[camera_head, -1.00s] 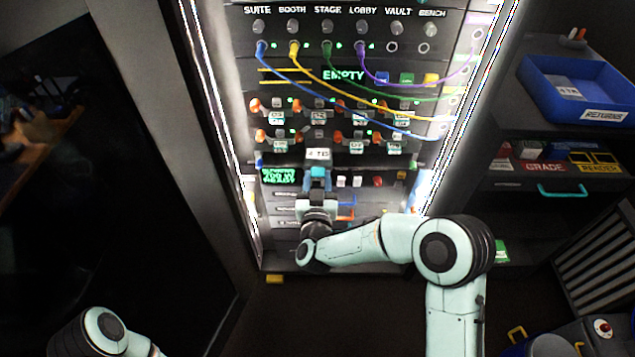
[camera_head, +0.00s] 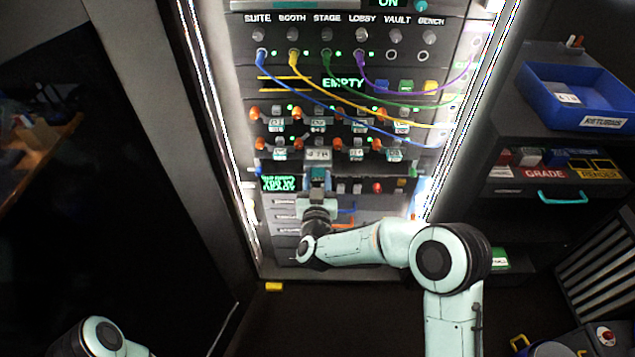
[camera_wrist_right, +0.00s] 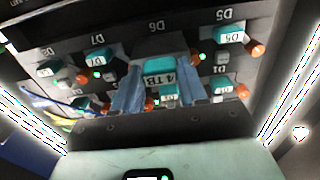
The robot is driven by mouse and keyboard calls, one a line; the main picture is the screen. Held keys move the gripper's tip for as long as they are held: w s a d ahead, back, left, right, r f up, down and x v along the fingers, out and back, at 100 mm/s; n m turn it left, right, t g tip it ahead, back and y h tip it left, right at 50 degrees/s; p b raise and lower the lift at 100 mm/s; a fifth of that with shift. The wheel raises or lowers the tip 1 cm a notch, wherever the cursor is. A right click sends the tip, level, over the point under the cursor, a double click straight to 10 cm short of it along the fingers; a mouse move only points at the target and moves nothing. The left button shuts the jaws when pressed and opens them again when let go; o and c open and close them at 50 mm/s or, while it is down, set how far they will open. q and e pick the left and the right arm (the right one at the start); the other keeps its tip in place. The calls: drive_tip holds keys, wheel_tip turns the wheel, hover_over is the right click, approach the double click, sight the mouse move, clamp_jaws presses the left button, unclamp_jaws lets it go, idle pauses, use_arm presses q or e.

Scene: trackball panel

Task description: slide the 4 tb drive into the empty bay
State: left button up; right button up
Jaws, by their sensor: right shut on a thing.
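The 4 TB drive (camera_head: 318,155) is a dark grey block with a labelled teal front. My right gripper (camera_head: 318,178) is shut on it in front of the lower drive row. In the right wrist view the teal front of the drive (camera_wrist_right: 160,68) sits between the blue fingers of my right gripper (camera_wrist_right: 160,98). The drive appears under the D6 mark, between occupied bays at D7 (camera_wrist_right: 100,60) and D5 (camera_wrist_right: 230,35). The empty bay's opening is hidden behind the drive; I cannot tell how far the drive is in. My left gripper is out of view.
Filled bays with orange levers flank the drive closely, such as one lower-row drive (camera_head: 356,154). Blue, yellow, green and purple cables hang across the rack above. A blue returns bin (camera_head: 575,90) stands on the right shelf. The floor before the rack is mostly clear.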

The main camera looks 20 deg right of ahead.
sight(318, 157)
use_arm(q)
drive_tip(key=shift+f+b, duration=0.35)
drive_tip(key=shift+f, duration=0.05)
use_arm(e)
drive_tip(key=shift+x, duration=3.8)
drive_tip(key=o, duration=1.1)
drive_tip(key=shift+f, duration=0.1)
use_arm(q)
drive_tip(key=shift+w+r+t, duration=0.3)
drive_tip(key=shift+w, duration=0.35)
use_arm(e)
drive_tip(key=v, duration=1.3)
drive_tip(key=shift+s, duration=0.2)
